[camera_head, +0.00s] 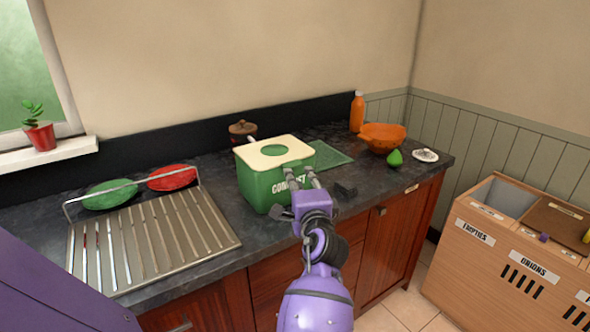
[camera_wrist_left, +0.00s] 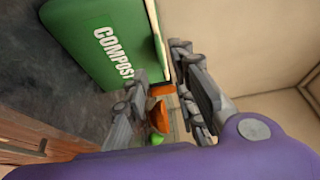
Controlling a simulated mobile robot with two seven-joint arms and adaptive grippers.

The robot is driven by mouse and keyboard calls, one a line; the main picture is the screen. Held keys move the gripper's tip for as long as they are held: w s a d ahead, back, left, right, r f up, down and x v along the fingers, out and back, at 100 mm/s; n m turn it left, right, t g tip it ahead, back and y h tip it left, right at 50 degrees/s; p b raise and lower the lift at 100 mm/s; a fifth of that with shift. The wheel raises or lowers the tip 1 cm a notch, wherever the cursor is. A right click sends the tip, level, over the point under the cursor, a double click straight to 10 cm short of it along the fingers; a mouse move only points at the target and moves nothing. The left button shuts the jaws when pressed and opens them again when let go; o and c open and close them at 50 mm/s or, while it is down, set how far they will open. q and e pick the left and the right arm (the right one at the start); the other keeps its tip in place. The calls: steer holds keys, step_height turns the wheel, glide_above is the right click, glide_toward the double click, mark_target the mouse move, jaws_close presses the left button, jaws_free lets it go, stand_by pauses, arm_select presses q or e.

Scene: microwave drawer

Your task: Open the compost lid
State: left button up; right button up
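The green compost bin (camera_head: 262,187) stands on the counter, with white lettering on its front. Its cream lid (camera_head: 280,154), with a green oval on top, lies flat and closed on it. My left gripper (camera_head: 301,177) is at the bin's front right side, its fingertips just below the lid's edge. In the left wrist view the bin (camera_wrist_left: 95,50) and the lid's pale edge (camera_wrist_left: 158,35) show close by. The fingers of the left gripper (camera_wrist_left: 160,62) are apart with nothing between them; I cannot tell whether one touches the bin. My right gripper is not in view.
A metal drying rack (camera_head: 150,240) with a green and a red plate stands left of the bin. A brown pot (camera_head: 243,130) is behind it. To the right are an orange bowl (camera_head: 383,137), an orange bottle (camera_head: 357,112) and a green pear-shaped item (camera_head: 395,158).

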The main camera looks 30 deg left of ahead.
mark_target(294, 167)
arm_select(q)
steer(key=x, duration=0.7)
steer(key=shift+w+a, duration=0.1)
steer(key=shift+a, duration=0.05)
jaws_close()
